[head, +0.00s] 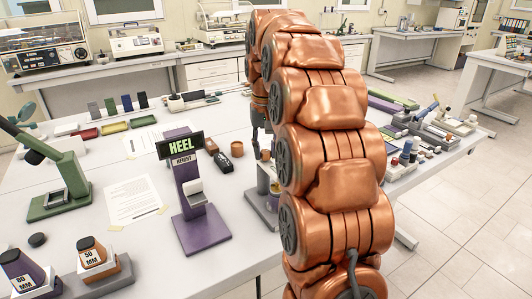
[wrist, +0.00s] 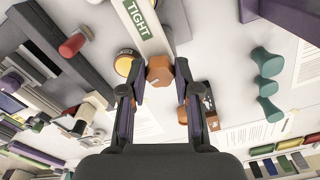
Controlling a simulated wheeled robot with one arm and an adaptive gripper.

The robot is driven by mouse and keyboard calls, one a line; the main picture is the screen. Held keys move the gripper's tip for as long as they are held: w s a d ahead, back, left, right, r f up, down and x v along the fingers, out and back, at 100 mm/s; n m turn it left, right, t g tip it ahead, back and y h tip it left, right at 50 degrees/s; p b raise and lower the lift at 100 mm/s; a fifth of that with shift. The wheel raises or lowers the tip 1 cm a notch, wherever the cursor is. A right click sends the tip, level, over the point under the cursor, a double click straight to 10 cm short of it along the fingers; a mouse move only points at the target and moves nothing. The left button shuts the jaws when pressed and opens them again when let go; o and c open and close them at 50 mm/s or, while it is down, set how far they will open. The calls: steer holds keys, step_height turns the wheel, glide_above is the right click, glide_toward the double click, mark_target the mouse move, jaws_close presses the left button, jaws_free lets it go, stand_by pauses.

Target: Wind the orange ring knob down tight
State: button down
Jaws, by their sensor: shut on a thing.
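The orange knob (wrist: 160,71) sits at the lower end of a pale bar in the wrist view. A green label reading TIGHT (wrist: 141,17) is on that bar. My gripper (wrist: 160,76) has one finger on each side of the knob and is shut on it. In the head view my arm covers most of the gripper and the fixture. I cannot tell from these views how far down the knob sits.
A yellow round piece (wrist: 125,65) is close beside the left finger. A teal waisted object (wrist: 268,85) stands to the right, and a red cylinder (wrist: 72,46) to the left. In the head view, the purple HEEL HEIGHT stand (head: 193,200) is left of my arm.

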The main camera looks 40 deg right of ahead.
steer(key=shift+m, duration=0.8)
steer(key=c, duration=0.8)
jaws_free()
steer(key=shift+c, duration=0.2)
